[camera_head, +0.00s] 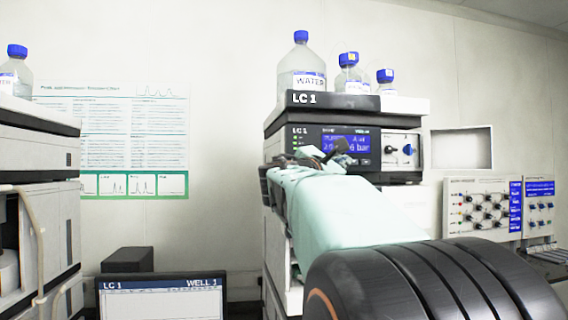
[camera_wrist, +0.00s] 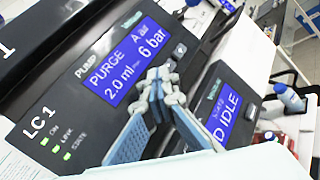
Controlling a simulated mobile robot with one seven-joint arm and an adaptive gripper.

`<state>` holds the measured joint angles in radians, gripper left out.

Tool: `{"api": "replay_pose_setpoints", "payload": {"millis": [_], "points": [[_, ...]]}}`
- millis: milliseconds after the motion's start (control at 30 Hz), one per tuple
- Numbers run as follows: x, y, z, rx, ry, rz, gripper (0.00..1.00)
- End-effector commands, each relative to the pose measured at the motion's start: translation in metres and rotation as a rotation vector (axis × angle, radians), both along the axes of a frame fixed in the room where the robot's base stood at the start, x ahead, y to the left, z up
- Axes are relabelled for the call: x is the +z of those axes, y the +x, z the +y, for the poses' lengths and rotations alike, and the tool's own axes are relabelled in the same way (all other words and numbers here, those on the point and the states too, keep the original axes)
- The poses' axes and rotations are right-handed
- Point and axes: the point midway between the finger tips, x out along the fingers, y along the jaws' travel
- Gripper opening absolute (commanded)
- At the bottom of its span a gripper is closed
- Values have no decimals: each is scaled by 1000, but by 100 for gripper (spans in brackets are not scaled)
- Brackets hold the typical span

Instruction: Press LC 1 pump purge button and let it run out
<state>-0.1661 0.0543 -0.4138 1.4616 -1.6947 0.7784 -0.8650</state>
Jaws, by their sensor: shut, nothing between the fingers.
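The LC 1 pump module (camera_head: 307,134) is in the LC 1 stack in the head view. Its blue display (camera_wrist: 122,68) reads PURGE, 2.0 ml, "A air" and 6 bar in the wrist view. Three green lights (camera_wrist: 55,143) for ON, LINK and STATE are lit. My gripper (camera_wrist: 165,76) is shut and empty, its tips at the panel just right of the display. In the head view my gripper (camera_head: 338,152) covers part of the pump front. The purge button is not visible, and I cannot tell whether the tips touch the panel.
Blue-capped bottles, one marked WATER (camera_head: 302,68), stand on top of the stack. A second display (camera_wrist: 224,107) below the pump reads IDLE. A WELL 1 monitor (camera_head: 160,299) stands at lower left. A valve panel (camera_head: 482,207) is at right.

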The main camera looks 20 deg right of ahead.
Motion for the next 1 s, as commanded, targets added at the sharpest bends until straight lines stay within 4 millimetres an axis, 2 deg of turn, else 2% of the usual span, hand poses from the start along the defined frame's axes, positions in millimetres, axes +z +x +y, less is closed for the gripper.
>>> {"api": "replay_pose_setpoints", "payload": {"millis": [400, 767, 1000], "points": [[-1, -16, 4, 0, 1, -1, 0], [-1, -18, 4, 0, 1, -1, 0], [-2, -39, 9, 1, 1, -4, 0]]}}
